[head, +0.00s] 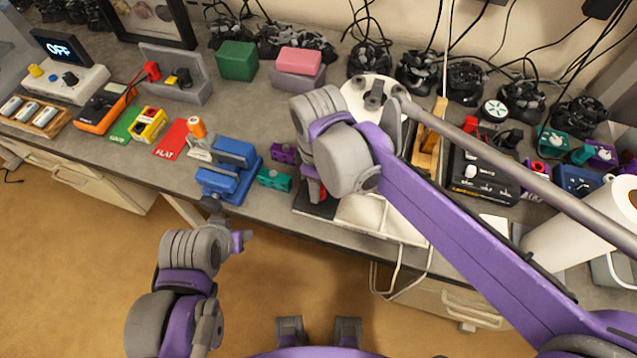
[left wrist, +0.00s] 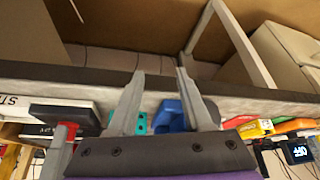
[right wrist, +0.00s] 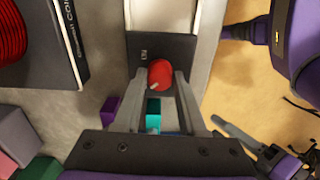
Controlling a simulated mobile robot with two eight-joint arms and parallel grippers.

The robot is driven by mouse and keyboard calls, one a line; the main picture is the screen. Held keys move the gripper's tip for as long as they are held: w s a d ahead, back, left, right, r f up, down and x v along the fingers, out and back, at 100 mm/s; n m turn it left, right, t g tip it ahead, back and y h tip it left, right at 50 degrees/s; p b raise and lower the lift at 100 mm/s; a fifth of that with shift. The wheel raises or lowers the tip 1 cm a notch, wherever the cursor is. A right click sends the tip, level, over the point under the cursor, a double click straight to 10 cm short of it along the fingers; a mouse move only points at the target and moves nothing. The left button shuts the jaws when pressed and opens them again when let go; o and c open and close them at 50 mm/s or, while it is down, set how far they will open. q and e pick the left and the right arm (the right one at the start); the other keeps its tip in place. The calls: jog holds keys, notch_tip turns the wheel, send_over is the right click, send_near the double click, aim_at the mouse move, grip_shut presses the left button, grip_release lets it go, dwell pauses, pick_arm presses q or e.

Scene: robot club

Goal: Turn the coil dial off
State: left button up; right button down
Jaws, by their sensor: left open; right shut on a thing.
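The red dial (right wrist: 160,73) sits on a dark panel (right wrist: 160,46) with a small label. A pale pointer mark on the dial faces the lower left of the right wrist view. My right gripper (right wrist: 159,84) has its fingers on both sides of the dial and is shut on it. In the head view, my right wrist hides most of the dial; only a bit of red shows below it. My left gripper (left wrist: 160,74) is open and empty, near the front edge of the bench, by a blue vise (head: 233,160).
A dark box with a red coil (right wrist: 12,35) stands beside the panel. Purple and teal blocks (head: 274,180) lie left of my right gripper. A small display reading OFF (head: 60,47) stands at the far left. Cables clutter the back; the floor in front is clear.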

jog(key=shift+n, duration=0.4)
jog(key=shift+c, duration=2.4)
grip_release()
jog(key=shift+r, duration=0.1)
notch_tip(320, 180, up, 11)
jog(key=shift+p, duration=0.4)
jog(key=shift+f, duration=0.2)
